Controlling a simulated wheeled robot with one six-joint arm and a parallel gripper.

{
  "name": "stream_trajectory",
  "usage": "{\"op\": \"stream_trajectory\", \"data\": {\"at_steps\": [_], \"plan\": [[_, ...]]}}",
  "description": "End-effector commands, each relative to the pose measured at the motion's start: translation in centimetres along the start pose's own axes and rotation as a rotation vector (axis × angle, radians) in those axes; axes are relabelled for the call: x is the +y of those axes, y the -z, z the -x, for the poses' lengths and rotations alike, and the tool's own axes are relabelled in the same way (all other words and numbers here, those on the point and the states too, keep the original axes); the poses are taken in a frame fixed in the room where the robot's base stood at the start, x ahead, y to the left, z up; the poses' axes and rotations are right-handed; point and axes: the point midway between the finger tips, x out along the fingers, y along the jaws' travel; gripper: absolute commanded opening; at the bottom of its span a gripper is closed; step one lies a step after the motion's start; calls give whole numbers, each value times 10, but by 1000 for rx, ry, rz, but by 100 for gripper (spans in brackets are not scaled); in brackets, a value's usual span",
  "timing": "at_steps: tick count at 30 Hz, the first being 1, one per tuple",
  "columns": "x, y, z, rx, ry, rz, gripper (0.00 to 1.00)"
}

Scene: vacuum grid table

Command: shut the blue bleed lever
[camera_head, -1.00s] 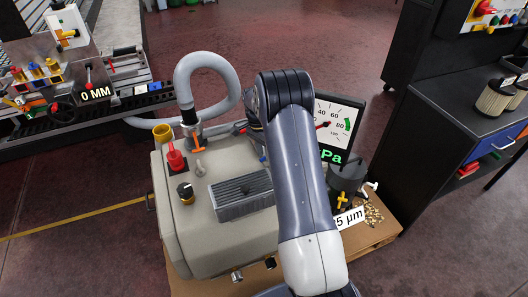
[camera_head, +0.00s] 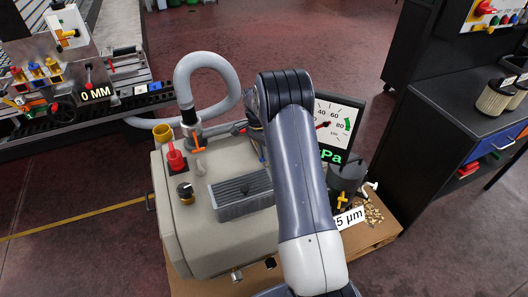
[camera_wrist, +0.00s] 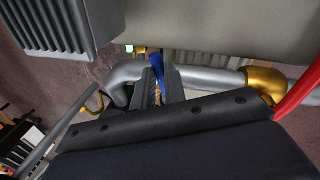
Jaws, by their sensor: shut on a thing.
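The blue bleed lever (camera_wrist: 157,64) shows in the wrist view as a short blue handle beside a grey pipe (camera_wrist: 210,78). My gripper (camera_wrist: 159,88) is shut on it, with one dark finger on each side. The lower part of the lever is hidden between the fingers. In the head view my arm covers most of this spot behind the ribbed grey block, so the lever's angle cannot be told there.
The beige pump housing (camera_head: 222,235) carries a ribbed block (camera_head: 240,195), a red knob (camera_head: 175,158) and a grey hose (camera_head: 228,75). A gauge (camera_head: 340,118) stands behind my arm. In the wrist view a brass fitting (camera_wrist: 265,84) and a red handle (camera_wrist: 298,92) are at the right.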

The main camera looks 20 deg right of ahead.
Motion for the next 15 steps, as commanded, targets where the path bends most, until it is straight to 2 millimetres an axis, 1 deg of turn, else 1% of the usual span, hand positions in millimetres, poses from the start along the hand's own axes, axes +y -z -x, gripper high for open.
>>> {"op": "stream_trajectory", "data": {"at_steps": [8, 15], "plan": [[3, 0, -1, 12, 1, 56, 0], [10, 0, -2, 44, 1, 213, 0]]}}
